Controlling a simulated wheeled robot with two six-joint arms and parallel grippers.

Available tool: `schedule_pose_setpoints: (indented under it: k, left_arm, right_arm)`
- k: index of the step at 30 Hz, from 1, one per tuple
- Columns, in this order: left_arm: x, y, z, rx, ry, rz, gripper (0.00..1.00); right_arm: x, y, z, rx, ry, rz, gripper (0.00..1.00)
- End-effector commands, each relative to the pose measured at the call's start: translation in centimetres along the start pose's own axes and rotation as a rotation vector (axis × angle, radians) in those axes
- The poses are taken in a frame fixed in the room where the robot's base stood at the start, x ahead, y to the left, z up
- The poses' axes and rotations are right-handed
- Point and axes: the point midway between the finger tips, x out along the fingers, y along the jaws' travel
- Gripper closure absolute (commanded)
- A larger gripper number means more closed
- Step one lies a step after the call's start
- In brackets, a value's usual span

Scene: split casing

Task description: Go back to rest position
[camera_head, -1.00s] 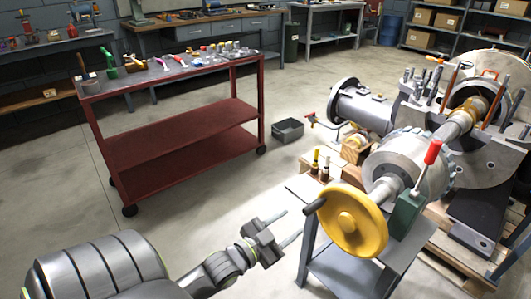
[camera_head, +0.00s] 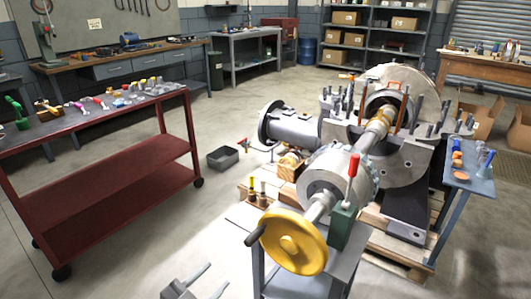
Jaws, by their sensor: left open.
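My left gripper (camera_head: 208,282) shows at the bottom edge of the head view, left of the stand with the yellow handwheel. Its two fingers are apart, and nothing is between them. Most of the left arm is out of the frame. My right gripper is not in view. The split casing (camera_head: 400,160) stands on wooden pallets at the right, with a shaft (camera_head: 378,128) lying in it and studs standing up around it. The yellow handwheel (camera_head: 293,241) is on the near end of the machine, with a red-handled lever (camera_head: 352,165) beside it.
A red cart (camera_head: 115,190) with tools on top stands at the left. A grey bin (camera_head: 222,158) is on the floor between cart and machine. A blue side table (camera_head: 468,178) stands at the right. The floor (camera_head: 150,245) between cart and handwheel stand is clear.

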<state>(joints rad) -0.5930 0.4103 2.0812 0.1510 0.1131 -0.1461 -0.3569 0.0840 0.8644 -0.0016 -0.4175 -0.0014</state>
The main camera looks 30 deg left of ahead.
Motion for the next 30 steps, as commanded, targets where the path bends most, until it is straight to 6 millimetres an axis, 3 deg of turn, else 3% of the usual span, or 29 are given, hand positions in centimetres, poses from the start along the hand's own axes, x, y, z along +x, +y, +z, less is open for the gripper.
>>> schedule_pose_setpoints:
  k: [5, 8, 11, 14, 20, 24, 30]
  left_arm:
    - [0.0, 0.0, 0.1, -0.001, -0.003, -0.001, 0.54]
    - [0.1, -0.1, 1.4, -0.007, -0.039, -0.005, 0.54]
    - [0.0, -0.1, 4.7, -0.021, -0.131, -0.014, 0.54]
    - [-0.7, 0.3, 9.5, -0.047, -0.267, -0.024, 0.54]
    - [-4.1, 2.5, 19.2, -0.113, -0.562, -0.031, 0.54]
    - [-8.1, 5.1, 24.8, -0.165, -0.767, -0.022, 0.54]
    - [-15.2, 10.1, 30.4, -0.239, -1.058, 0.012, 0.54]
  right_arm:
    - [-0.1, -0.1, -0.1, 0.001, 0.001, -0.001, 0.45]
    - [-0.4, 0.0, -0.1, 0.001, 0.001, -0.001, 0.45]
    - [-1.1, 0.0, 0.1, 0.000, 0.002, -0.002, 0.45]
    - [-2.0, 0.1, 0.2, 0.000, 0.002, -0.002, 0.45]
    - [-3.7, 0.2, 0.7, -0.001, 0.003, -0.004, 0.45]
    - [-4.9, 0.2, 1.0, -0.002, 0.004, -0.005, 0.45]
    - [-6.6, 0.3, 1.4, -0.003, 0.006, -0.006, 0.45]
